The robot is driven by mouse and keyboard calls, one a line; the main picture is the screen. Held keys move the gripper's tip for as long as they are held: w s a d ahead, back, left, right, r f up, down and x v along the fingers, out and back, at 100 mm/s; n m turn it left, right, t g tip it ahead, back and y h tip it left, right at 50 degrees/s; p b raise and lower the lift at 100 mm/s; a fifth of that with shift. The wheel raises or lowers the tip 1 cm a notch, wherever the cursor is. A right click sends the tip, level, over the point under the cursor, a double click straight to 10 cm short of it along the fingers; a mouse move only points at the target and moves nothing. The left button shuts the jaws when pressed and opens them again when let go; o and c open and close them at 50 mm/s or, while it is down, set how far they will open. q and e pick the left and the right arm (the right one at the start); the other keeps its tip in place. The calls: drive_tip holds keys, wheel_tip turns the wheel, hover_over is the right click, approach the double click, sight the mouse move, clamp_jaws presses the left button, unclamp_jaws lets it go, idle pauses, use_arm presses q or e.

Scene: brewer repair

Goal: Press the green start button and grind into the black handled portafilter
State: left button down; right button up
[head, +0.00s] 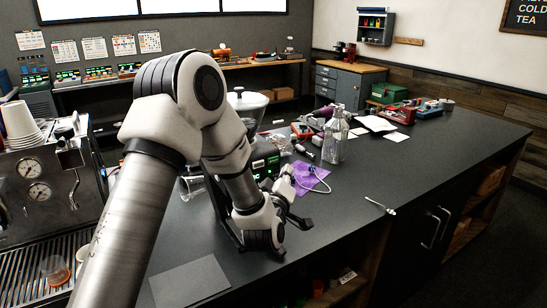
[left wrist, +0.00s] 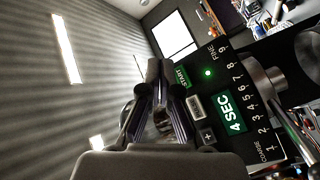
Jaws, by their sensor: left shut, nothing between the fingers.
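The grinder (head: 266,163) stands on the dark counter, partly hidden behind my left arm in the head view. In the left wrist view its black panel (left wrist: 238,150) shows a green START button (left wrist: 182,77), a lit green dot, a green "4 SEC" display (left wrist: 230,112) and a coarse-to-fine scale. My left gripper (left wrist: 164,72) is shut and empty, its tips right beside the START button. I cannot tell whether they touch it. The left gripper (head: 284,184) is also in the head view, in front of the grinder. I cannot make out the black handled portafilter. My right gripper is out of view.
An espresso machine (head: 40,190) with paper cups (head: 20,122) stands at the left. A grey mat (head: 190,282) lies in front. The counter's right part is mostly clear.

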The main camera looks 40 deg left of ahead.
sight(273, 160)
use_arm(q)
drive_tip(key=shift+w+a, duration=0.3)
drive_tip(key=shift+a, duration=0.45)
drive_tip(key=shift+w+a, duration=0.3)
drive_tip(key=shift+a, duration=0.45)
drive_tip(key=shift+a, duration=0.1)
drive_tip(key=shift+w+a, duration=0.15)
drive_tip(key=shift+a, duration=0.15)
drive_tip(key=shift+w+a, duration=0.15)
drive_tip(key=shift+a, duration=0.15)
idle(0.9)
drive_tip(key=shift+s+d+b, duration=0.35)
drive_tip(key=shift+d+b, duration=0.15)
drive_tip(key=shift+d, duration=0.25)
